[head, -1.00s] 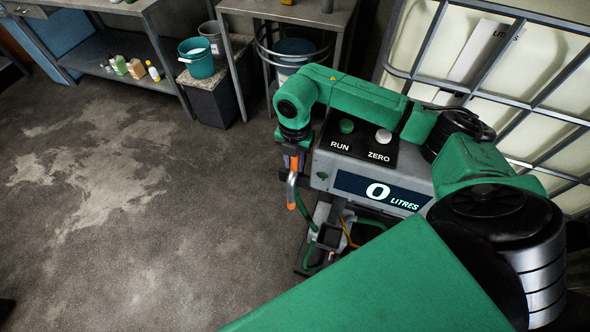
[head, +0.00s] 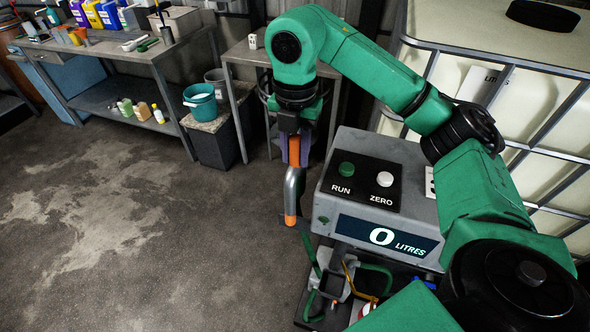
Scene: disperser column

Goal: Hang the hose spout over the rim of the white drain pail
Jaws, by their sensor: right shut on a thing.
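My right gripper (head: 294,150) points down beside the dispenser's front left corner. It is shut on the hose spout (head: 291,186), a bent grey metal tube with an orange upper part and orange tip. The spout hangs roughly upright with its tip lowest, clear of the floor. I cannot make out the white drain pail clearly in this view. My left gripper is not in view.
The grey dispenser (head: 405,165) has RUN and ZERO buttons and reads 0 litres. A caged white tank (head: 530,110) stands at right. A teal bucket (head: 200,104) sits by the bench (head: 150,52) with bottles. Floor (head: 140,240) at left is open.

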